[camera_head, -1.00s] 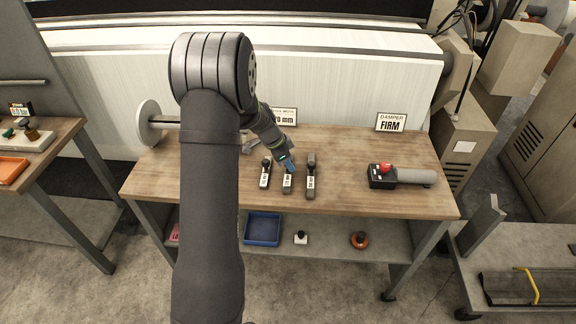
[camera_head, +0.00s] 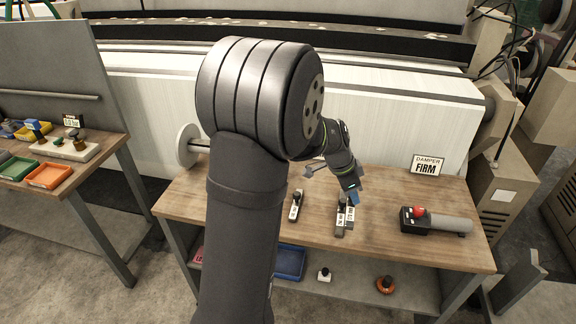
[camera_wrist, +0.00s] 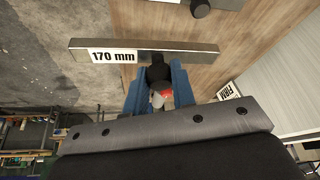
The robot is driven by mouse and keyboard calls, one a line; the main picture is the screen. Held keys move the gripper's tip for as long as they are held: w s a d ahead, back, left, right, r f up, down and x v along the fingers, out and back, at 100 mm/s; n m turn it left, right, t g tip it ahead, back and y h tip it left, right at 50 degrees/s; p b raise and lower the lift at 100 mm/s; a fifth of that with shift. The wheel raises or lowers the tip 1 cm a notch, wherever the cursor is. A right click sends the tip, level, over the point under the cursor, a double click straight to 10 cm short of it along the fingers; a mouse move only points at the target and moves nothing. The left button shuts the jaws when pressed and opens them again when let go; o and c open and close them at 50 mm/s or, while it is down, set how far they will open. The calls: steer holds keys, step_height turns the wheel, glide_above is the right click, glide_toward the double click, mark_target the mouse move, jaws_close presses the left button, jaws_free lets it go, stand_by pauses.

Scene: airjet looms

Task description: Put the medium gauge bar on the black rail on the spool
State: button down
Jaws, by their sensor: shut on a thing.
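My gripper (camera_head: 352,196) is shut on the black knob of a gauge bar (camera_head: 350,220). In the wrist view, the held bar (camera_wrist: 190,46) is grey with a white "170 mm" label and lies crosswise beyond the blue jaws (camera_wrist: 156,88). In the head view it overlaps another bar (camera_head: 339,222), which stands on the table; the gap between them is hard to judge. A third bar (camera_head: 296,206) stands farther left. The spool's white disc (camera_head: 187,145) is at the table's back left, with a dark shaft (camera_head: 202,148) running behind my arm. Most of the spool is hidden.
A grey damper device with a red button (camera_head: 419,211) lies at the table's right, before a "DAMPER FIRM" sign (camera_head: 427,166). A blue tray (camera_head: 289,262) and small knobbed items are on the lower shelf. A side table (camera_head: 40,180) stands left.

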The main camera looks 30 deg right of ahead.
steer(key=w+a+n+t, duration=0.4)
steer(key=w+a+n, duration=0.7)
steer(key=w+a, duration=1.35)
steer(key=w+a+r+n+t+y, duration=0.1)
steer(key=w+a+n, duration=0.25)
steer(key=a, duration=0.55)
steer(key=w+a+r+n+t+y, duration=0.1)
steer(key=w+a+n, duration=0.25)
steer(key=a, duration=0.45)
steer(key=w+d+r, duration=0.3)
steer(key=w+d, duration=0.1)
steer(key=w, duration=0.4)
steer(key=w+d+r, duration=0.3)
steer(key=d, duration=0.6)
steer(key=w+d+r, duration=0.2)
steer(key=d+r, duration=0.2)
steer(key=d, duration=0.5)
step_height(320, 180, down, 10)
steer(key=shift+d, duration=0.1)
steer(key=shift+f, duration=0.15)
